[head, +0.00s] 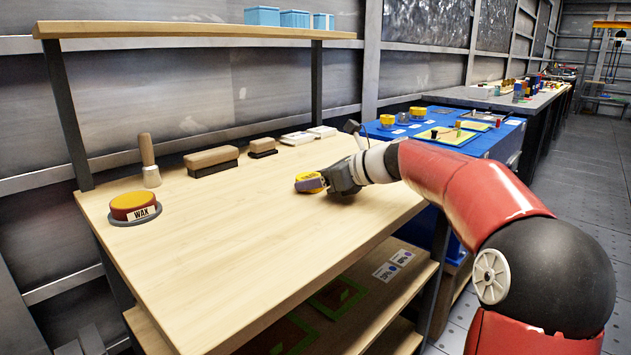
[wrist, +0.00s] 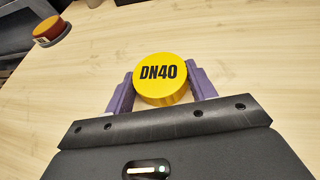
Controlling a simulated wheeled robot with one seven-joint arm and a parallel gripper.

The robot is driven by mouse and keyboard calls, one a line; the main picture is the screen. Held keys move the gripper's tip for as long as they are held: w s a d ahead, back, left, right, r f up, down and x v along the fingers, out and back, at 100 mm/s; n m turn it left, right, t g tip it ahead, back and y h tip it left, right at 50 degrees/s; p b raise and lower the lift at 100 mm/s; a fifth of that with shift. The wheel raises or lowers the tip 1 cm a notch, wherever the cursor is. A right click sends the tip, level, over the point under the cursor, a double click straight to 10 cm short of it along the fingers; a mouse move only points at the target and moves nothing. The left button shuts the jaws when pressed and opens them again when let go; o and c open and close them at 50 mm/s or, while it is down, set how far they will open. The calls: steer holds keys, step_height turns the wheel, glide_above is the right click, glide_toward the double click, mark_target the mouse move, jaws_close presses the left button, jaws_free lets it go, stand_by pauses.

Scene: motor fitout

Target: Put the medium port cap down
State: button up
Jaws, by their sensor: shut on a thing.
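A round yellow cap marked DN40 (wrist: 160,76) is between the purple fingers of my gripper (wrist: 160,90) in the wrist view. My gripper is shut on it, one finger on each side. In the head view the yellow cap (head: 309,182) is at my gripper (head: 318,182), low over the right part of the light wooden bench top (head: 240,230). I cannot tell whether the cap touches the wood. My gripper partly hides the cap in the head view.
A blue cabinet (head: 470,145) with yellow caps (head: 388,120) stands beyond. The bench's middle is clear.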

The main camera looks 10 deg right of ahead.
steer(key=shift+f, duration=0.2)
steer(key=o, duration=1)
